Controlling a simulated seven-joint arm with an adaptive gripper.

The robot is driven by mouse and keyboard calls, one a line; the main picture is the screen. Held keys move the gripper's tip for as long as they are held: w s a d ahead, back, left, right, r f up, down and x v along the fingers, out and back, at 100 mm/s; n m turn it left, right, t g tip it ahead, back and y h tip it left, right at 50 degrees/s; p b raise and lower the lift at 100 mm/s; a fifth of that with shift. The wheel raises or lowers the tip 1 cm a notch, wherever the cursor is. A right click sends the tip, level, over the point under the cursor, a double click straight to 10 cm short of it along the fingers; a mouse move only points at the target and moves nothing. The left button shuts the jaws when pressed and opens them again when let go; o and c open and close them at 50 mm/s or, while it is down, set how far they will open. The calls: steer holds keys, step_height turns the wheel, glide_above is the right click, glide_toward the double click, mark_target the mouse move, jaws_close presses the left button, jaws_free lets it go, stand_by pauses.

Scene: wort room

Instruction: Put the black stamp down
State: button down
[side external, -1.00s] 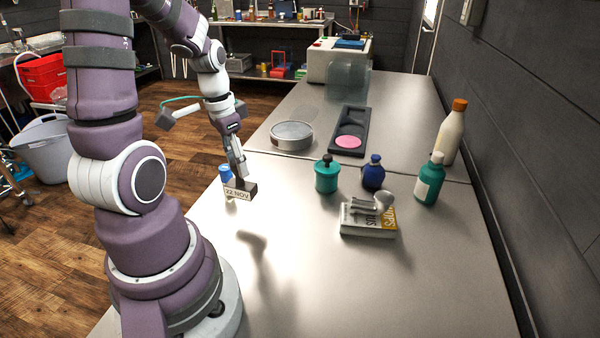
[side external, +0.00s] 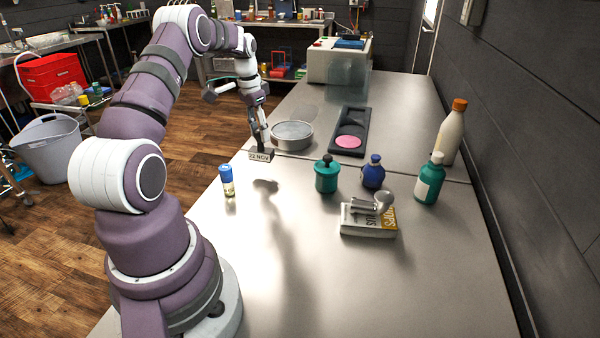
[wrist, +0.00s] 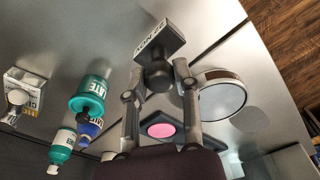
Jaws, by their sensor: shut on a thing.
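The black stamp (side external: 266,151) has a pale face strip reading "22 NOV". In the side external view it hangs above the bench, with its shadow on the bench nearer the camera. My gripper (side external: 259,142) is shut on it, just left of the round metal tin. In the wrist view the stamp (wrist: 165,36) sticks out past my gripper (wrist: 156,75), whose two fingers pinch its round dark handle. A black tray (side external: 363,118) with a pink round pad (side external: 348,142) lies to the right, beyond the tin.
The round tin (side external: 291,136) is close to the stamp. A small blue-capped vial (side external: 227,182) stands near the left edge. The front bench (side external: 345,285) is clear.

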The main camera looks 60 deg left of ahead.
mark_target(261, 143)
steer(key=shift+w+a, duration=0.2)
steer(key=shift+a+f, duration=0.1)
steer(key=shift+f, duration=1.7)
steer(key=shift+f, duration=0.1)
steer(key=c, duration=0.8)
jaws_free()
steer(key=shift+c, duration=0.2)
